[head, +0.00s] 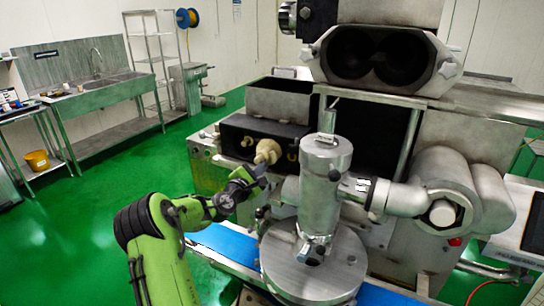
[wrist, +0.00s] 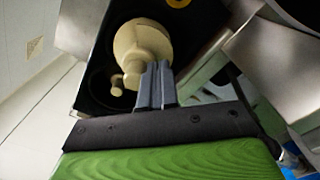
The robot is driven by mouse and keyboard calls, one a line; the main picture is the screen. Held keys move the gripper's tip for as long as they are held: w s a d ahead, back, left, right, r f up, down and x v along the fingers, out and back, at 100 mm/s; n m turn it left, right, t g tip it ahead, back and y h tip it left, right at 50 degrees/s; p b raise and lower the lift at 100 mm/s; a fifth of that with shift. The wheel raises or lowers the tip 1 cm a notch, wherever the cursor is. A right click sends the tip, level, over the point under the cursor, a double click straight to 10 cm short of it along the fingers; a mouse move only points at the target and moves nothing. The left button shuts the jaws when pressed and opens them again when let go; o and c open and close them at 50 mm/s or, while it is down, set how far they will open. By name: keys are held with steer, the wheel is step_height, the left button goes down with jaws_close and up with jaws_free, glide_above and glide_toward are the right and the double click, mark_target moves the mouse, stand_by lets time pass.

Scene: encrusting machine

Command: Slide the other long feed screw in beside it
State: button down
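A cream-coloured part (head: 268,151), apparently the end of a feed screw, sticks out of the dark front housing of the machine. In the wrist view its broad round end (wrist: 143,45) is just beyond the fingertips, with a smaller cream knob (wrist: 131,80) at its lower left. My gripper (head: 257,172) is right by this part. In the wrist view my gripper (wrist: 157,66) has its two fingers together, with the tips overlapping the cream end. I cannot tell whether they touch it. Any screw length inside the housing is hidden, and no second long screw shows clearly.
The dark housing (head: 235,137) surrounds the cream part. A steel vertical cylinder (head: 322,185) and round plate (head: 312,268) stand close at the right of my gripper. A twin-bore opening (head: 375,58) is higher up. Green floor (head: 95,215) lies open at left.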

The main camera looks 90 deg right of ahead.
mark_target(272, 158)
steer(key=shift+p+x, duration=1.35)
steer(key=shift+x, duration=2.5)
steer(key=b+v, duration=0.3)
steer(key=v, duration=0.7)
